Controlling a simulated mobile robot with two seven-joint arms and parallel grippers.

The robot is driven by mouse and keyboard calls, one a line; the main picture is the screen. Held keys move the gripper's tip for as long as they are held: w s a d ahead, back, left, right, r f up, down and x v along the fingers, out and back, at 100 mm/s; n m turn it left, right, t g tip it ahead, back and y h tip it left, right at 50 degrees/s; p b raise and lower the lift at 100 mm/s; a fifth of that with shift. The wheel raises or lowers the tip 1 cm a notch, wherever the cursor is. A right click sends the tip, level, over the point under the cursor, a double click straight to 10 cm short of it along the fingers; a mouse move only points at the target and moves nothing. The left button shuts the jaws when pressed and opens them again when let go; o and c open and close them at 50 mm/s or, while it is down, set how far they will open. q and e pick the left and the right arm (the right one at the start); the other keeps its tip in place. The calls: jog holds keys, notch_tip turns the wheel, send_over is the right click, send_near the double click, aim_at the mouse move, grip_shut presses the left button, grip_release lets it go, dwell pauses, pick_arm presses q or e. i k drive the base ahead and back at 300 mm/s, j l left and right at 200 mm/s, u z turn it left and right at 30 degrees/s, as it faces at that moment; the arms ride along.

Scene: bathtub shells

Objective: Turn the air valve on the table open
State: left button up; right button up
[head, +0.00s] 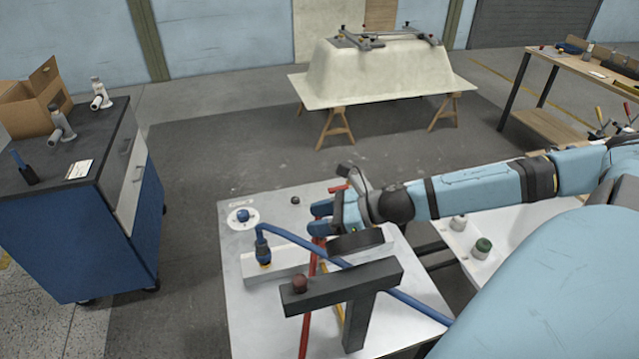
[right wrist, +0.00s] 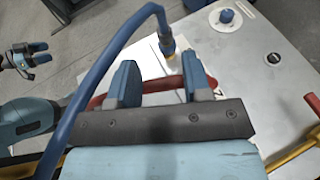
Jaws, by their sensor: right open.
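A red curved handle (right wrist: 165,84), likely the valve's lever, lies over a pale block on the grey-white table (head: 240,310). My right gripper (head: 321,217) points left above the table at this handle. In the right wrist view its two blue fingers (right wrist: 160,82) are apart, with the red handle crossing behind and between them; I cannot tell if they touch it. The gripper hides part of the valve. A blue hose (head: 290,237) ends in a blue and yellow coupling (head: 263,247) beside it. My left gripper shows small in the right wrist view (right wrist: 32,57).
A dark T-shaped stand (head: 372,277) with a red-brown knob rises near the gripper. A blue knob (head: 243,215) sits on a white dial. The hose crosses the table. A blue cabinet (head: 95,235) stands left; a tub mould (head: 385,75) stands behind. Floor between is clear.

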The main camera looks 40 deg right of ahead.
aim_at(330, 190)
jog(key=k+l, duration=0.35)
jog(key=l, duration=0.15)
jog(key=k+l, duration=0.4)
jog(key=l, duration=0.1)
